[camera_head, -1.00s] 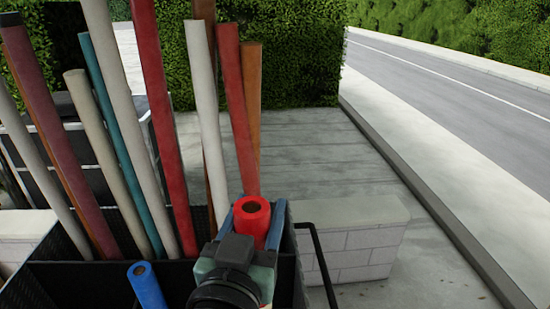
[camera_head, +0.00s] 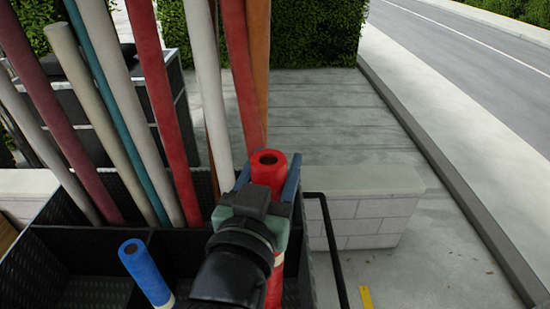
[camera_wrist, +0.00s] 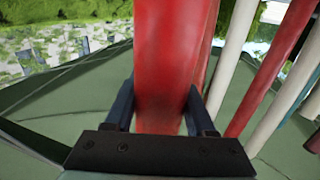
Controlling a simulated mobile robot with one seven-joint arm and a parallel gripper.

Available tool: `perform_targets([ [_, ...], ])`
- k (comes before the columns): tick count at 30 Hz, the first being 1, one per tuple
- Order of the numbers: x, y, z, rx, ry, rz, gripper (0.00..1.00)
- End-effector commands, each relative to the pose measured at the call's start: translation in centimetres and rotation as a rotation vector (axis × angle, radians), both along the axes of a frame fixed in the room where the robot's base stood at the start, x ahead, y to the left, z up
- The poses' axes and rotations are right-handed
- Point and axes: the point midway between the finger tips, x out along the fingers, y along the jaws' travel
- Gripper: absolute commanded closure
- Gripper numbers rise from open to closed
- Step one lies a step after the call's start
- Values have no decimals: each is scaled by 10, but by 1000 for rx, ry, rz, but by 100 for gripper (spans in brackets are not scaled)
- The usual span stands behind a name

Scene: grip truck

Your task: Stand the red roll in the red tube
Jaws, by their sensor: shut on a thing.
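The red roll (camera_head: 268,172) is upright between the two blue-grey fingers of my gripper (camera_head: 266,185), its open top end showing. My gripper is shut on it. In the wrist view the red roll (camera_wrist: 170,65) fills the middle, with my gripper (camera_wrist: 163,110) on both sides. In the head view, a pale band and more red show below my wrist, at the right end of the black bin; I cannot tell whether this lower red part is the roll or the red tube. The roll's lower end is hidden.
The black bin (camera_head: 95,238) has compartments holding several tall leaning poles, including a dark red pole (camera_head: 165,110) and a white pole (camera_head: 208,90). A blue roll (camera_head: 146,270) stands in a front compartment. A low block wall (camera_head: 365,215) and black rail are to the right.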

Motion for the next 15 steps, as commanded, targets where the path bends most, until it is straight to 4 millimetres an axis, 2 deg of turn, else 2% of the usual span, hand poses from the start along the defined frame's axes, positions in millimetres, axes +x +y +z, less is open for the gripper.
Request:
perform_targets([
  [15,0,0,-26,0,-4,1,100],
])
